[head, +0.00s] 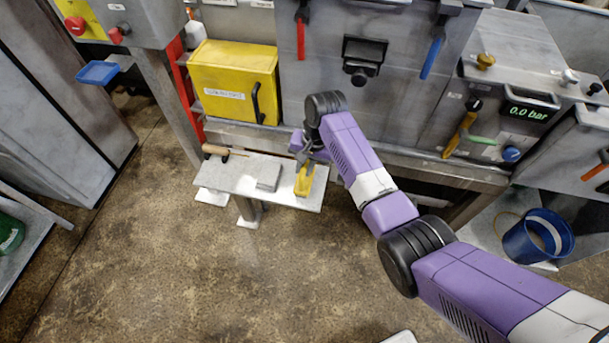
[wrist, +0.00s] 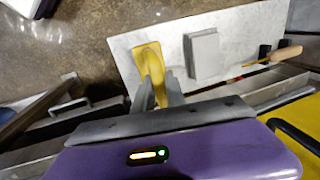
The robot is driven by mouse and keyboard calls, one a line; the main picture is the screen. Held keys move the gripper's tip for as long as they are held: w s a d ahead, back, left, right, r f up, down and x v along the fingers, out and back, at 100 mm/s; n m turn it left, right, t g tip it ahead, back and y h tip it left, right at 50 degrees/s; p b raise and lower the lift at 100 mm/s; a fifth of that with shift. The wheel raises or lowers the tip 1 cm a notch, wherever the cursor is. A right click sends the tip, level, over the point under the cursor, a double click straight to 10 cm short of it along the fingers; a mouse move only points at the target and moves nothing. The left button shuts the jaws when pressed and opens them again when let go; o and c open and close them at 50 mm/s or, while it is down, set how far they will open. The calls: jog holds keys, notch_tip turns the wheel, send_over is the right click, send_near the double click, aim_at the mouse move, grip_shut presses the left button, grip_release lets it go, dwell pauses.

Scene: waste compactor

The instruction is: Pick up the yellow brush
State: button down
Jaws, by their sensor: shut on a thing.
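The yellow brush (head: 304,182) is at the right end of a small white bench (head: 230,176), in the head view. It also shows in the wrist view (wrist: 149,57), between the fingers of my gripper. My gripper (head: 306,162) reaches down from above and is shut on the brush. In the wrist view its two grey fingers (wrist: 156,93) press on either side of the brush. The brush's far end appears to be at the bench top; I cannot tell whether it touches. The fingers hide part of the brush.
On the bench lie a grey block (head: 269,177) and a wooden-handled tool (head: 222,151). Behind stands the metal compactor (head: 330,90) with a yellow box (head: 236,80) and red and blue handles. A blue bucket (head: 537,238) is at the right.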

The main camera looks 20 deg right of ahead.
jog(key=shift+r, duration=0.15)
notch_tip(320, 180, up, 20)
jog(key=p, duration=0.1)
jog(key=shift+p, duration=0.35)
